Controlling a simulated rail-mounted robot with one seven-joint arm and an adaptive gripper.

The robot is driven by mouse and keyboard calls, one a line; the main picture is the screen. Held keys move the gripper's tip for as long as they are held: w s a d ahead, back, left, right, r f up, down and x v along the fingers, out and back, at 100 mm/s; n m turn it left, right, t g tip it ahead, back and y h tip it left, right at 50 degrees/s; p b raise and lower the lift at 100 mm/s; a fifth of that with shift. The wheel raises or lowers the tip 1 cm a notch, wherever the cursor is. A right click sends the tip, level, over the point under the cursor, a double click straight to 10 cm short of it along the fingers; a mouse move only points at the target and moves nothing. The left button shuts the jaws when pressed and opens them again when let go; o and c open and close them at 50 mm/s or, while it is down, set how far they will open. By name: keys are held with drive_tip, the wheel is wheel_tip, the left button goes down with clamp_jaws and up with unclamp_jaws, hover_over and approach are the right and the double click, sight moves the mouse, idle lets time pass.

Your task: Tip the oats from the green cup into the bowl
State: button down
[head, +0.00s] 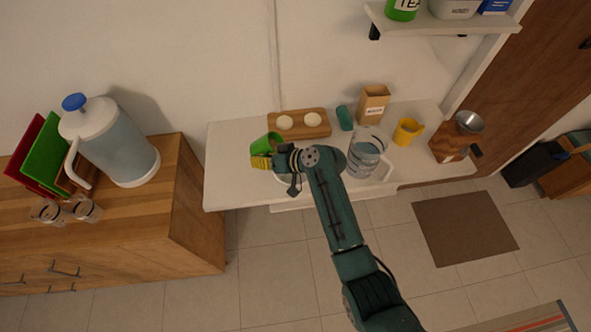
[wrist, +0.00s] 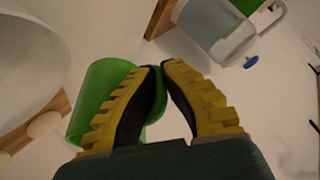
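The green cup (head: 262,146) is tilted on its side above the left part of the white table, and also shows in the wrist view (wrist: 100,80). My gripper (head: 262,162) has its yellow-ridged fingers closed together at the cup's side; in the wrist view the fingertips (wrist: 160,68) nearly meet and the left finger covers part of the cup. I cannot tell whether they pinch its wall or a handle. A white bowl (head: 284,177) is mostly hidden under my gripper; a large white rounded surface, likely the bowl (wrist: 30,60), is beside the cup in the wrist view. No oats are visible.
A wooden board (head: 313,133) with two white round items lies behind. A teal cylinder (head: 345,118), carton (head: 373,103), clear pitcher (head: 364,155), yellow mug (head: 408,131) and wooden dispenser (head: 458,137) stand to the right. The table's front-left corner is clear.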

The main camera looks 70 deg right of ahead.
drive_tip(key=shift+s+r+t+y+b, duration=0.3)
drive_tip(key=shift+t+y+b, duration=0.15)
drive_tip(key=shift+b, duration=0.35)
drive_tip(key=shift+s+f+t+b, duration=0.15)
drive_tip(key=shift+f+t+b, duration=0.2)
drive_tip(key=shift+b, duration=0.95)
drive_tip(key=shift+s+f+t+h+b, duration=0.25)
drive_tip(key=shift+t+b, duration=0.45)
drive_tip(key=shift+b, duration=1.2)
drive_tip(key=shift+s+f+t+b, duration=0.1)
drive_tip(key=shift+f+t+b, duration=0.4)
drive_tip(key=shift+b, duration=1.4)
drive_tip(key=shift+s+d+r+t+b, duration=0.1)
drive_tip(key=shift+s+r+t+b, duration=0.3)
drive_tip(key=shift+b, duration=0.85)
drive_tip(key=shift+s+d+r+t+b, duration=0.1)
drive_tip(key=shift+s+t+b, duration=0.55)
drive_tip(key=shift+b, duration=0.55)
drive_tip(key=shift+s+d+r+m+t+h+b, duration=0.1)
drive_tip(key=shift+s+r+m+t+h+b, duration=0.2)
drive_tip(key=shift+t+b, duration=1.35)
drive_tip(key=shift+s+d+r+m+t+h+b, duration=0.1)
drive_tip(key=shift+s+r+m+h+b, duration=0.15)
drive_tip(key=shift+b, duration=2.9)
drive_tip(key=shift+b, duration=0.3)
drive_tip(key=shift+s+r+t+b, duration=0.15)
drive_tip(key=shift+r+t+b, duration=0.25)
drive_tip(key=shift+b, duration=0.4)
